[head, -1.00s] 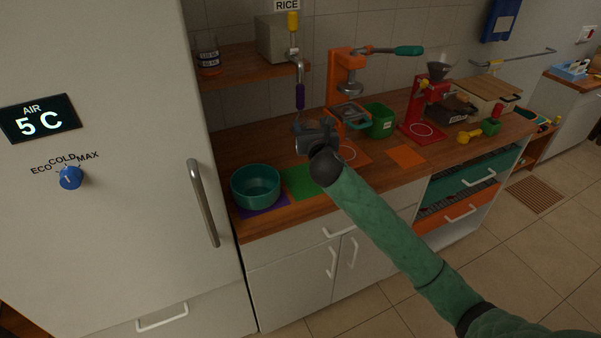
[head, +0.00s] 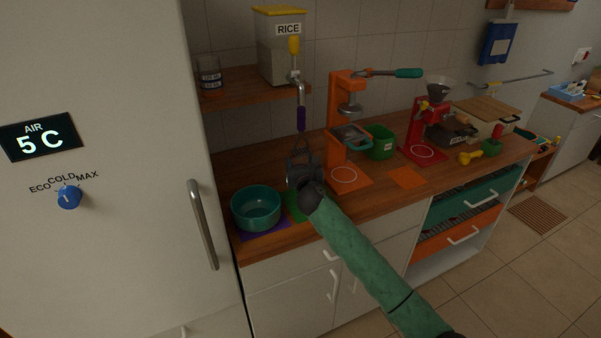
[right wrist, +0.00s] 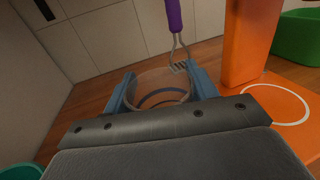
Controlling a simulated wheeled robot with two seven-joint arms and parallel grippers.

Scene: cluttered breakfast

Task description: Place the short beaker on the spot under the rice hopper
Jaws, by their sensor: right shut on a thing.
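My right gripper (head: 303,168) is over the counter below the rice hopper's shelf. In the right wrist view its two blue fingers (right wrist: 161,92) are shut around a clear round beaker (right wrist: 160,78), whose rim shows between them. In the head view the gripper hides most of that beaker. The rice hopper (head: 270,60), with a yellow lid and a RICE label, stands on the wooden shelf, with its yellow-handled tap at the front. A green square (head: 296,207) lies on the counter near the gripper, partly covered by my arm. My left gripper is not in view.
A purple-handled utensil (head: 301,118) hangs close to the gripper. A teal bowl (head: 256,207) stands to the left on a purple square. The orange press (head: 338,130) stands close on the right. Another labelled beaker (head: 209,76) sits on the shelf (head: 240,96).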

